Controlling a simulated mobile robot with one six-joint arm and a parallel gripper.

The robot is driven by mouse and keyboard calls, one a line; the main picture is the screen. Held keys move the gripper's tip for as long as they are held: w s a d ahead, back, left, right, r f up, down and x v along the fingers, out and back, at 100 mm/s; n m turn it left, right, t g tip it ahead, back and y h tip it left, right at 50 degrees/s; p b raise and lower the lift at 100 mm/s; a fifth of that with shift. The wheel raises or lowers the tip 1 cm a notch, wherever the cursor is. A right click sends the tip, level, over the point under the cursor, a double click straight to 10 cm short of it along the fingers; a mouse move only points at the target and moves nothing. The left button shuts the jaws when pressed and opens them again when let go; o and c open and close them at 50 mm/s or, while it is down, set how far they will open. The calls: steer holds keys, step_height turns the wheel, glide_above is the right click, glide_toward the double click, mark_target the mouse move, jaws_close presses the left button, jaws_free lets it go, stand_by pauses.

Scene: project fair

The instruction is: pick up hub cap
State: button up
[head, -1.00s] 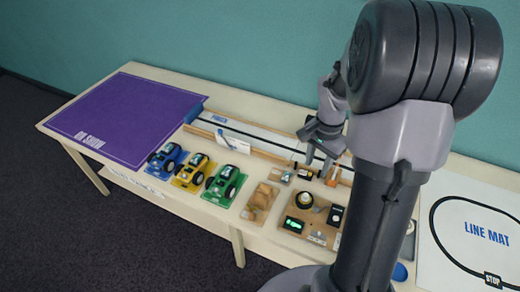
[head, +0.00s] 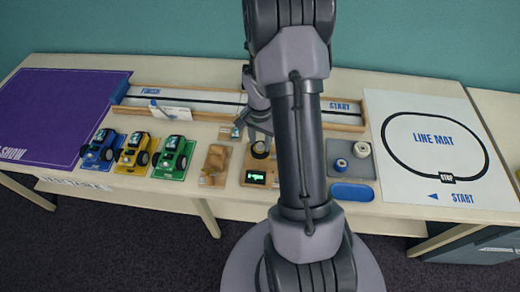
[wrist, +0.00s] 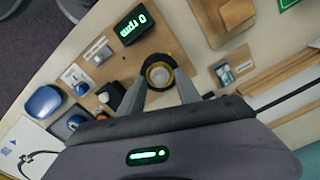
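A round dark piece with a brass-coloured rim and a pale grey centre (wrist: 159,73) sits on the brown rpm board (wrist: 165,42). The pale centre looks like the hub cap, but I cannot tell for sure. The same round piece shows in the head view (head: 261,149), partly under my gripper (head: 258,132). In the wrist view my gripper (wrist: 160,92) is open. Its two fingers are spread, with the round piece between and just beyond the tips. Nothing is held. My arm hides part of the board in the head view.
A lit rpm display (wrist: 134,27) stands on the same board. A wooden block piece (head: 215,163) and toy cars (head: 174,154) are to the left. A grey tray (head: 333,146) with spools and a blue dish (head: 352,192) are to the right. The track (head: 200,95) runs behind.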

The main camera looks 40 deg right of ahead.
steer(key=shift+f, duration=0.1)
jaws_close()
stand_by(0.3)
